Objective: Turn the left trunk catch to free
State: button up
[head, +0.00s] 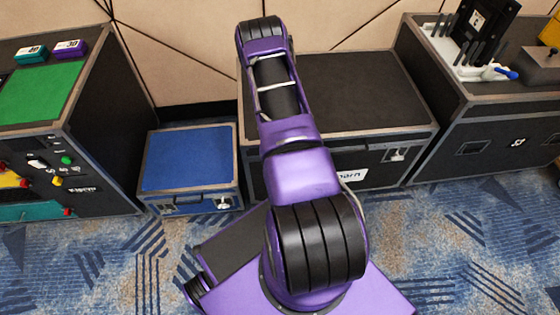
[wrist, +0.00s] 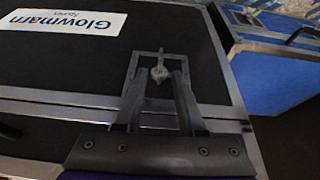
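The black trunk (head: 385,85) with metal edging stands in the middle of the head view, partly behind my arm. In the wrist view its dark face (wrist: 90,65) fills the left, with the seam strip across it. The left trunk catch (wrist: 159,73), a small grey knob on a plate, sits at that strip. My gripper (wrist: 160,82) is open, one dark finger on each side of the catch. I cannot tell whether either finger touches it. The head view hides my gripper and this catch behind my arm. The right catch (head: 396,154) shows at the trunk's front right.
A white label (wrist: 65,22) is on the trunk's face. A low blue case (head: 187,160) stands close to the trunk's left and shows in the wrist view (wrist: 275,75). Consoles stand far left (head: 100,110) and right (head: 500,115). Carpet (head: 440,225) is clear in front.

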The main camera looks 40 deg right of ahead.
jog(key=p+v, duration=0.2)
jog(key=v, duration=1.1)
jog(key=shift+s+r, duration=0.15)
jog(key=shift+a, duration=0.1)
